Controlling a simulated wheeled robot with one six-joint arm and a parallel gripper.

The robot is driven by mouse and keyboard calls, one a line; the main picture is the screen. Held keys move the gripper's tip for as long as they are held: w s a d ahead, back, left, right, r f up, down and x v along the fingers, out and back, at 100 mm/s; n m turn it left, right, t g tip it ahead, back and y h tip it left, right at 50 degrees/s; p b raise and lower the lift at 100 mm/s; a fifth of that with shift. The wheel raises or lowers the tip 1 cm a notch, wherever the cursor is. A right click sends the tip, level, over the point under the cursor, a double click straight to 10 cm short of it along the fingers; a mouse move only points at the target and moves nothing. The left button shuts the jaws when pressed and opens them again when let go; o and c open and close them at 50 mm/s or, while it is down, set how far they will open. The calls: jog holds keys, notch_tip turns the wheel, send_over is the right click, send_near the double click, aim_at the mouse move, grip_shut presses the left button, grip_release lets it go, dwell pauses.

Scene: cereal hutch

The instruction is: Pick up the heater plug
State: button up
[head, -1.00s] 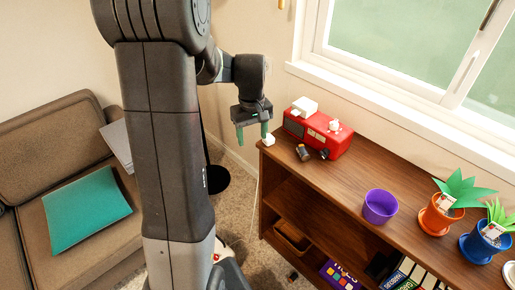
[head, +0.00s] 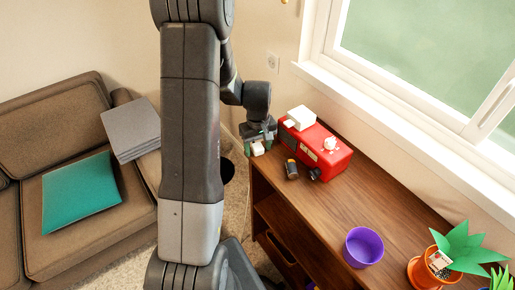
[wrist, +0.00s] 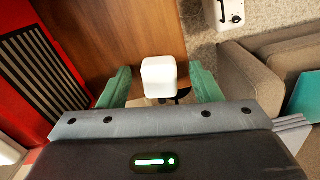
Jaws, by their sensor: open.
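The heater plug looks to be a small white block (wrist: 160,76) with a dark part under it. In the wrist view it sits between my two green fingers, with gaps on both sides. In the head view the white block (head: 257,149) is at the left end of the wooden hutch top (head: 330,205). My gripper (head: 262,135) is open and close around it. Whether the block rests on the wood or over its edge I cannot tell.
A red box (head: 325,150) with white items on top stands right beside my gripper; its black grille (wrist: 40,70) shows in the wrist view. A dark cylinder (head: 291,169) and purple pot (head: 363,247) stand on the hutch. A white device (wrist: 230,12) is on the carpet.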

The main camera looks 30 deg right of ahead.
jog(key=c, duration=1)
